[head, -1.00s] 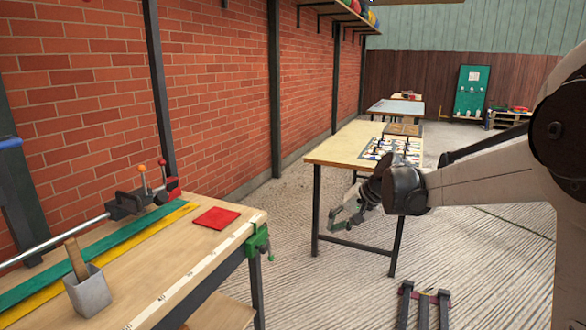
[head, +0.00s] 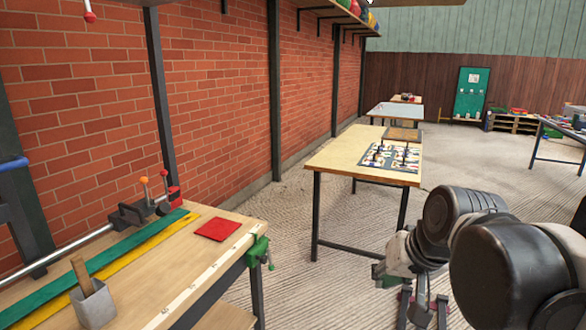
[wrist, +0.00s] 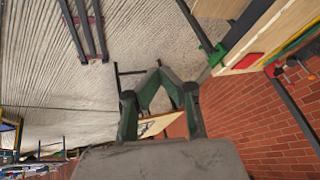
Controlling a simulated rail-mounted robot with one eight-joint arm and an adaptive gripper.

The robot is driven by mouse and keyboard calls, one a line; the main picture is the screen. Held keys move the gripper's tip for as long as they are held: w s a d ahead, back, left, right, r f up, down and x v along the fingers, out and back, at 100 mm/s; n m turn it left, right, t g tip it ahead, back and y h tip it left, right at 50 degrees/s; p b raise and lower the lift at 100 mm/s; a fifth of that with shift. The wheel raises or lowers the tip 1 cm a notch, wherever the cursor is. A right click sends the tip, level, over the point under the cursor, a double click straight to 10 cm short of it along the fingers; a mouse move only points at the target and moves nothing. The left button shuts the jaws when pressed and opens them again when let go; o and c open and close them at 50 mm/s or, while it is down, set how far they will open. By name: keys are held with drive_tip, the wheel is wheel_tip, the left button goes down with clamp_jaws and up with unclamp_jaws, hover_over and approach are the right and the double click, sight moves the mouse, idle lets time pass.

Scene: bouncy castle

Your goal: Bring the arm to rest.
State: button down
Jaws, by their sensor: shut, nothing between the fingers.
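My gripper (wrist: 158,72) shows in the wrist view with its green fingers meeting at the tips. They are shut with nothing between them. In the head view only a green part of my gripper (head: 380,272) shows at the lower right, low in front of my dark arm joints, which hide the rest. It hangs over the floor, apart from the tables.
A workbench (head: 150,292) at the left carries a red square (head: 218,229), a grey cup (head: 95,304) and a lever clamp. A light wooden table (head: 340,158) with a patterned board (head: 390,157) stands beyond my gripper. Floor (head: 470,165) is open behind it.

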drive_tip(key=s+d+f+n+t+h+p, duration=0.1)
drive_tip(key=s+d+f, duration=0.1)
drive_tip(key=s, duration=0.8)
drive_tip(key=shift+d+h+p, duration=0.35)
drive_tip(key=shift+d+h, duration=0.05)
drive_tip(key=shift+d, duration=0.05)
drive_tip(key=shift+a+f, duration=0.1)
idle(0.6)
